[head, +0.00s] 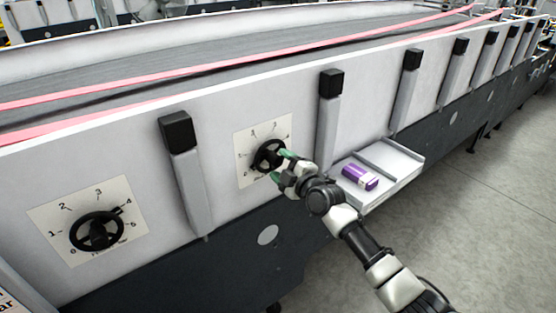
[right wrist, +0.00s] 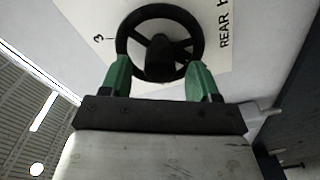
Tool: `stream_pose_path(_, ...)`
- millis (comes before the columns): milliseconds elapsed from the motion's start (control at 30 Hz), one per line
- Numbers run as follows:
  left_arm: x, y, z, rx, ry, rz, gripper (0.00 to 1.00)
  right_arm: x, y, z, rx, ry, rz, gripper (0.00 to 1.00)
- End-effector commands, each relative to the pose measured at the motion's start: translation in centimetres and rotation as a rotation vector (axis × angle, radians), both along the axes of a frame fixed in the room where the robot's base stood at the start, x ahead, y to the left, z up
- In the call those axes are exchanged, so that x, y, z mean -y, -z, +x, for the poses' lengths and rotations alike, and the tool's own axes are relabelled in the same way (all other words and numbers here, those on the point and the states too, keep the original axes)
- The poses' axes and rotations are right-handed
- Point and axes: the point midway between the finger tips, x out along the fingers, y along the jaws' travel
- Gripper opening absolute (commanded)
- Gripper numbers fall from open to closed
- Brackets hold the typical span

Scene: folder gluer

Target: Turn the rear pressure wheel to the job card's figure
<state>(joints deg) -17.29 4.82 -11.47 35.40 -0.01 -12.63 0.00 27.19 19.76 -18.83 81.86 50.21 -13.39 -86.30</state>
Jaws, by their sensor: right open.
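The rear pressure wheel (head: 269,156) is a black spoked handwheel on a white numbered dial plate (head: 246,142) on the machine's side. In the right wrist view the wheel (right wrist: 160,12) fills the top middle, with "REAR" printed beside it and a 3 at its left. My right gripper (head: 279,165) is at the wheel's right side in the head view. Its green fingers (right wrist: 159,80) are open, one at each side of the wheel's near rim; I cannot tell whether they touch it. The wheel's setting is hard to read. No readable job card shows. My left gripper is not in view.
A second black wheel (head: 97,232) sits on a 0 to 5 dial at the left. Black-capped posts (head: 330,120) stand along the side. Floor at the right is clear.

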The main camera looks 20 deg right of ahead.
Motion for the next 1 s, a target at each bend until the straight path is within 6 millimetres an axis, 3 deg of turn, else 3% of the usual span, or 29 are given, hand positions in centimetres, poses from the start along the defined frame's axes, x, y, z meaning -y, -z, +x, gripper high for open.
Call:
stream_pose_path(200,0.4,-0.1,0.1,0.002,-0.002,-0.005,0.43,-0.6,0.0,1.5,0.0,0.0,0.0,0.61)
stream_pose_path(533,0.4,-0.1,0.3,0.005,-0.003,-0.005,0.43,-0.7,0.1,1.7,-0.001,0.0,0.0,0.6)
stream_pose_path(833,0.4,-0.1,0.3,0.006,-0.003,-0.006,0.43,-0.6,0.1,1.6,-0.001,0.0,0.0,0.14)
stream_pose_path(1000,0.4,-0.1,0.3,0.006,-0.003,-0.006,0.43,-0.6,0.1,1.7,-0.003,0.0,0.004,0.12)
